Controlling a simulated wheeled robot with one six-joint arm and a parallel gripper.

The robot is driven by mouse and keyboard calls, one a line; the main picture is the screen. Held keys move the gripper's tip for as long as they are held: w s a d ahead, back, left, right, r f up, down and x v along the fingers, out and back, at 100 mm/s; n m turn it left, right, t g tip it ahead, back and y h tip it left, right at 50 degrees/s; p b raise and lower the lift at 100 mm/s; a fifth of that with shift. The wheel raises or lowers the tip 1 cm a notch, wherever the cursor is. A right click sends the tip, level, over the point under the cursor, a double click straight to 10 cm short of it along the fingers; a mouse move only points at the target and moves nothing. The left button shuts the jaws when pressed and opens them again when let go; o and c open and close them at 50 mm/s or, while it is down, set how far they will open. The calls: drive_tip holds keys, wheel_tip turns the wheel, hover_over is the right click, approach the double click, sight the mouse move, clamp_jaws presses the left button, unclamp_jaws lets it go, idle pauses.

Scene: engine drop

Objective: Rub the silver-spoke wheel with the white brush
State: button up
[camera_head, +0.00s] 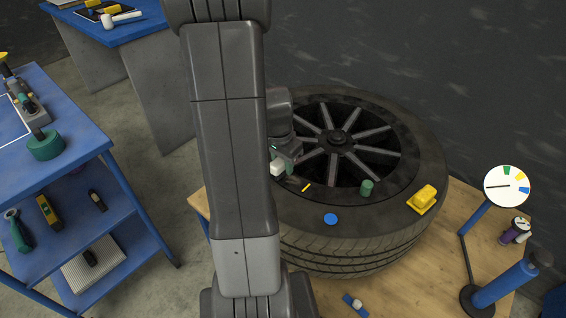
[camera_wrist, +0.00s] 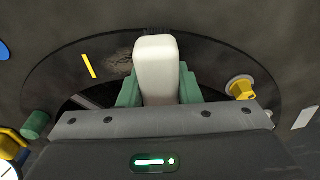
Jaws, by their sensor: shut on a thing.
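The silver-spoke wheel (camera_head: 372,132) lies flat on a wooden table, with a wide dark tyre around dark gaps and grey spokes. My gripper (camera_head: 285,165) is over the wheel's left side, partly hidden by my arm in the head view. It is shut on the white brush (camera_wrist: 155,60), a pale block between green fingers (camera_wrist: 188,88) in the wrist view. The brush's white end also shows in the head view (camera_head: 277,168). A dark smudged patch (camera_wrist: 118,62) is on the rim left of the brush. Whether the brush touches the wheel I cannot tell.
A dial on a blue stand (camera_head: 507,186) is at right. A blue tool cart (camera_head: 75,150) stands at left.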

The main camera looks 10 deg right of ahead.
sight(297, 181)
drive_tip(key=shift+f, duration=0.35)
drive_tip(key=shift+s+r, duration=0.1)
drive_tip(key=shift+s+d+r, duration=0.1)
drive_tip(key=shift+s+d, duration=0.4)
drive_tip(key=shift+s, duration=0.05)
drive_tip(key=shift+s+d+f+b, duration=0.15)
drive_tip(key=shift+s+d+b, duration=0.1)
drive_tip(key=shift+s+d, duration=0.35)
drive_tip(key=shift+s+d+f+b, duration=0.1)
drive_tip(key=shift+s+d+b, duration=0.25)
drive_tip(key=shift+s, duration=0.45)
drive_tip(key=shift+r, duration=0.15)
drive_tip(key=shift+d+r+p, duration=0.1)
drive_tip(key=shift+r+p, duration=0.3)
drive_tip(key=shift+p, duration=0.05)
drive_tip(key=shift+s+d, duration=0.6)
drive_tip(key=shift+s, duration=0.2)
